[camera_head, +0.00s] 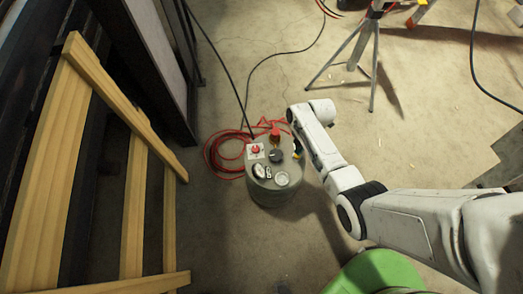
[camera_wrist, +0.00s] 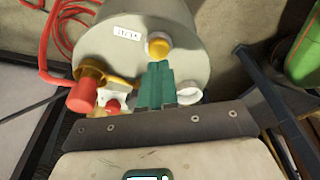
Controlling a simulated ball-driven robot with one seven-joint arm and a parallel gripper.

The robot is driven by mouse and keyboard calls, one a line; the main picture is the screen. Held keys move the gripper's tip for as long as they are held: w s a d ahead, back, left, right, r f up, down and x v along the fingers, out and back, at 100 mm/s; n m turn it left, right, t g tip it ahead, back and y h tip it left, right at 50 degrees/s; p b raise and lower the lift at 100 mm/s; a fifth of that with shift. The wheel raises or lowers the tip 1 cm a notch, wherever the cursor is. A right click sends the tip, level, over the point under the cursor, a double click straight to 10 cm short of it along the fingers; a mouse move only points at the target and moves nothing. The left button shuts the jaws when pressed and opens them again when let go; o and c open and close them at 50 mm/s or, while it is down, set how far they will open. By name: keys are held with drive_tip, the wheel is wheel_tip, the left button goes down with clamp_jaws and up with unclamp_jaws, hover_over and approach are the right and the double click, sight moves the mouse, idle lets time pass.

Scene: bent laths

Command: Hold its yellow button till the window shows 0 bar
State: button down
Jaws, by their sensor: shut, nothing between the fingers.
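A grey round tank (camera_head: 272,192) stands on the floor, its top crowded with fittings; the same tank shows in the wrist view (camera_wrist: 105,48). The yellow button (camera_wrist: 158,46) sits in a pale collar on its top, beside a small white label. My gripper (camera_wrist: 155,66) has its teal fingers shut together and empty, tips at the button's near edge. I cannot tell whether they touch or press it. In the head view my gripper is at the tank's right edge, its fingertips hidden. Round dial-like faces (camera_head: 282,178) show on the tank's top, but no reading is legible.
A red knob (camera_wrist: 83,95) and a white round fitting (camera_wrist: 188,91) flank my fingers. A red hose (camera_head: 222,152) lies coiled behind the tank. Wooden laths (camera_head: 125,105) stand left, a tripod (camera_head: 370,50) at the back, a green object (camera_head: 375,272) at the front.

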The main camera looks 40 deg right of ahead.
drive_tip(key=shift+r+p, duration=1.7)
drive_tip(key=shift+r, duration=0.3)
